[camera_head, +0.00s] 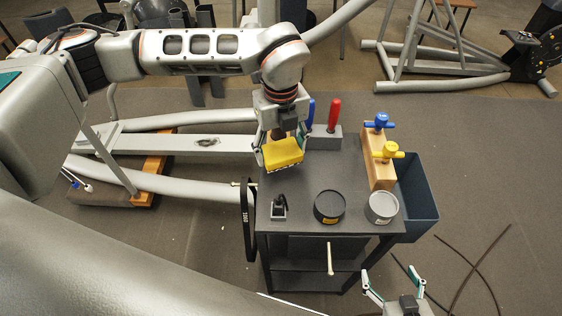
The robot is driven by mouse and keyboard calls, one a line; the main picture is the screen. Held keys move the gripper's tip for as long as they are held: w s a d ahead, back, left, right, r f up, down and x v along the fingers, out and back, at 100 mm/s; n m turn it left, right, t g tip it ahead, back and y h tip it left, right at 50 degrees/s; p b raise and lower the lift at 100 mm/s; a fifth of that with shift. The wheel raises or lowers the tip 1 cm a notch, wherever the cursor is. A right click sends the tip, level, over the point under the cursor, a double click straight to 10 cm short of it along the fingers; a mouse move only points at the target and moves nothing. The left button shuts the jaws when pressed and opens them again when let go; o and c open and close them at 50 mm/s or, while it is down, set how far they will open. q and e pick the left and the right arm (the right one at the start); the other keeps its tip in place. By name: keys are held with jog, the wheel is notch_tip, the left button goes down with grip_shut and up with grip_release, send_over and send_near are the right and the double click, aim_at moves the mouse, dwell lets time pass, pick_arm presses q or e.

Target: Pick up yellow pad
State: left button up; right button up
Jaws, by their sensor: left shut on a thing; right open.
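The yellow pad (284,153) is a small block held above the far left part of the dark table (300,190). My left gripper (283,148) points down from above and is shut on the yellow pad, with its fingers at the pad's two sides. From this angle I cannot tell whether the pad touches the tabletop. My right gripper (393,284) is at the bottom right, in front of the table. Its fingers are spread apart and nothing is between them.
On the table stand a grey holder with blue (310,114) and red (334,115) handled tools, a wooden block (378,160) with blue and yellow knobs, a black tin (329,207), a grey tin (381,207) and a small black item (279,206). A dark bin (417,195) hangs at the right.

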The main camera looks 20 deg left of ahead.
aim_at(270, 147)
pick_arm(q)
notch_tip(270, 147, up, 13)
jog(key=a+f+m, duration=0.1)
jog(key=m, duration=0.4)
jog(key=a+f+m, duration=0.1)
jog(key=m, duration=0.4)
jog(key=a+f+m, duration=0.1)
jog(key=a+m, duration=0.1)
jog(key=m, duration=0.4)
jog(key=shift+f, duration=0.1)
jog(key=m, duration=0.1)
jog(key=a+m, duration=0.1)
jog(key=m, duration=0.1)
jog(key=f+m, duration=0.1)
jog(key=m, duration=0.1)
jog(key=shift+s+a, duration=0.15)
jog(key=s+a+f+m, duration=0.1)
jog(key=a+f+m, duration=0.1)
jog(key=m, duration=0.9)
jog(key=a+f+m, duration=0.2)
jog(key=a+m, duration=0.1)
jog(key=m, duration=0.8)
jog(key=shift+s+m, duration=0.3)
jog(key=shift+s, duration=0.05)
jog(key=shift+f, duration=0.1)
